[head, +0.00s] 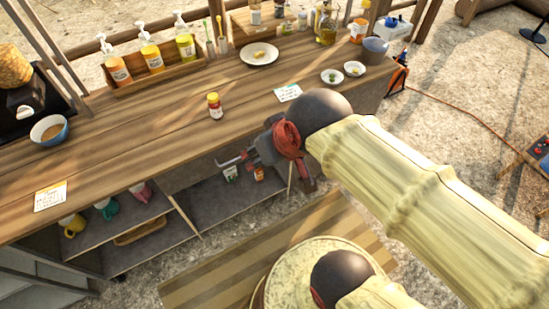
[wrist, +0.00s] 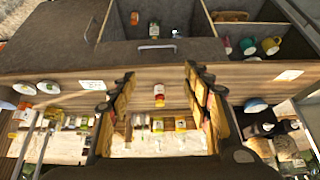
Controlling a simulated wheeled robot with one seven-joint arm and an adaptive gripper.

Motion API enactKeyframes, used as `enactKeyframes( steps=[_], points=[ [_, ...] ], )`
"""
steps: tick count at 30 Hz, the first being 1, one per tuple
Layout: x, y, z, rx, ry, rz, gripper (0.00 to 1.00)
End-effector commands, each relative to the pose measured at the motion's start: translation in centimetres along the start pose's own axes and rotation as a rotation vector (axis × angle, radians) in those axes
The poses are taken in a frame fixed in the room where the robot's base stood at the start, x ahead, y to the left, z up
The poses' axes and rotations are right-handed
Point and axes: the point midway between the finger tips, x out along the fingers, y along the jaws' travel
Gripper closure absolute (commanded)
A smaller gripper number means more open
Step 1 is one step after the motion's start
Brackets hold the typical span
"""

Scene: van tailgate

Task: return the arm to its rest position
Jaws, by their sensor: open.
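My arm in a cream sleeve reaches in from the right of the head view. My gripper (head: 236,161) is off the front edge of the wooden counter (head: 170,125), in front of the shelves below. In the wrist view my gripper (wrist: 158,85) has its two yellow-padded fingers spread wide, with nothing held between them. A small jar with a red and yellow label (head: 214,106) stands on the counter, apart from the gripper. In the wrist view the jar (wrist: 159,95) shows beyond the gap between the fingers.
A bowl (head: 49,129), a white plate (head: 259,54), small dishes (head: 332,76) and a pump-bottle rack (head: 150,75) stand on the counter. Shelves below hold mugs (head: 106,208) and small containers (head: 231,173). An orange cable (head: 470,130) crosses the ground at right.

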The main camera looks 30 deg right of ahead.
Motion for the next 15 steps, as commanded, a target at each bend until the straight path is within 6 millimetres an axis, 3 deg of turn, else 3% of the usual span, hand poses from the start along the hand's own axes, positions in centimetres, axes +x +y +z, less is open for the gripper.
enactKeyframes(
  steps=[5, 15],
  points=[
    [-1.6, 0.6, 2.5, 0.001, -0.052, 0.017, 0.51],
    [-1.9, 0.6, 2.4, 0.001, -0.055, 0.017, 0.51]
  ],
)
